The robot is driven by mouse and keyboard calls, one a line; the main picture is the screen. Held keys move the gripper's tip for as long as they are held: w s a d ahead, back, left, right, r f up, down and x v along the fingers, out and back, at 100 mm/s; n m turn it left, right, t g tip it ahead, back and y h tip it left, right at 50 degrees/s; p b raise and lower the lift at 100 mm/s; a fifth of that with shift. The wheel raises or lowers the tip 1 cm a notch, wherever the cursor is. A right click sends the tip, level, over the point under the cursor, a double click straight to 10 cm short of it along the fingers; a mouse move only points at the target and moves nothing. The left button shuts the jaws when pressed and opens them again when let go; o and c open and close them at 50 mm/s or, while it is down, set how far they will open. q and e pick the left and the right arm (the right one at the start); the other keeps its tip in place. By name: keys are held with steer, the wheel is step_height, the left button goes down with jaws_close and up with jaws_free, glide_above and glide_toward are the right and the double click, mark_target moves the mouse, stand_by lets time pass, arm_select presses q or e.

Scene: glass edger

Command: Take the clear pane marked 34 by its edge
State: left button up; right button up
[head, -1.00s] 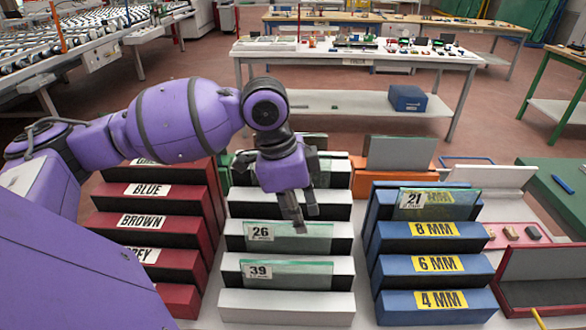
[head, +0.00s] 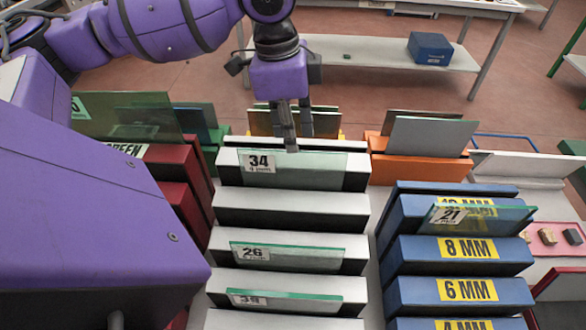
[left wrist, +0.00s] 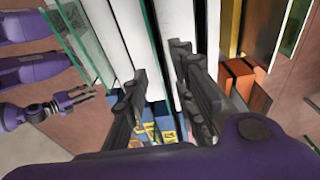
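The clear pane marked 34 (head: 315,163) leans on the top step of the white rack (head: 290,210); its white label is at its left end. My left gripper (head: 290,143) points down at the pane's upper edge, right of the label. In the left wrist view the left gripper's fingers (left wrist: 170,105) are apart. I cannot tell whether the pane's edge lies between them or whether they touch it. My right gripper (left wrist: 84,96) shows small at the left of the left wrist view, its fingers apart and empty.
Panes 26 (head: 285,256) and 39 (head: 285,299) stand on lower white steps. Pane 21 (head: 480,217) is on the blue rack (head: 458,250) at right. A green-tinted pane (head: 130,115) stands at left. An orange holder (head: 415,168) with panes is behind right.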

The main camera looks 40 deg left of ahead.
mark_target(292, 158)
arm_select(q)
step_height(292, 158, down, 7)
steer(key=shift+s+d+r, duration=0.1)
stand_by(0.3)
jaws_close()
